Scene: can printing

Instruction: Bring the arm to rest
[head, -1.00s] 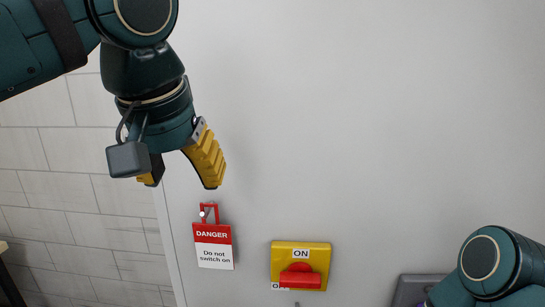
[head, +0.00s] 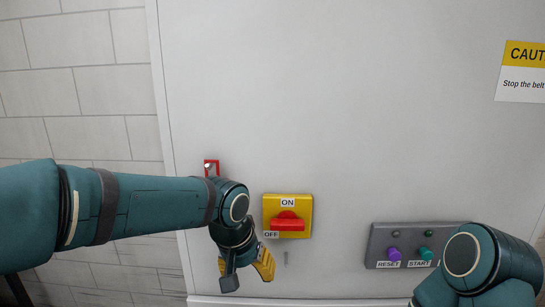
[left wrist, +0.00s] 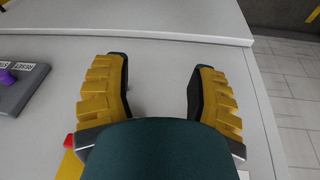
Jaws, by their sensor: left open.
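My left gripper (head: 243,268) hangs pointing down in front of the pale cabinet front, below and left of the yellow switch plate. Its yellow fingers are apart with nothing between them; the left wrist view shows the same open fingers (left wrist: 158,90) above bare pale surface. My left arm crosses in from the left and hides the danger tag, of which only the red top (head: 211,167) shows. My right arm shows at the lower right, but its gripper is out of the picture.
The yellow switch plate (head: 304,205) carries a red handle (head: 287,226) near the OFF label. A grey panel (head: 378,240) with a purple RESET button (head: 394,254) and a green START button (head: 425,253) is to the right. A caution sign (head: 522,72) is at the upper right.

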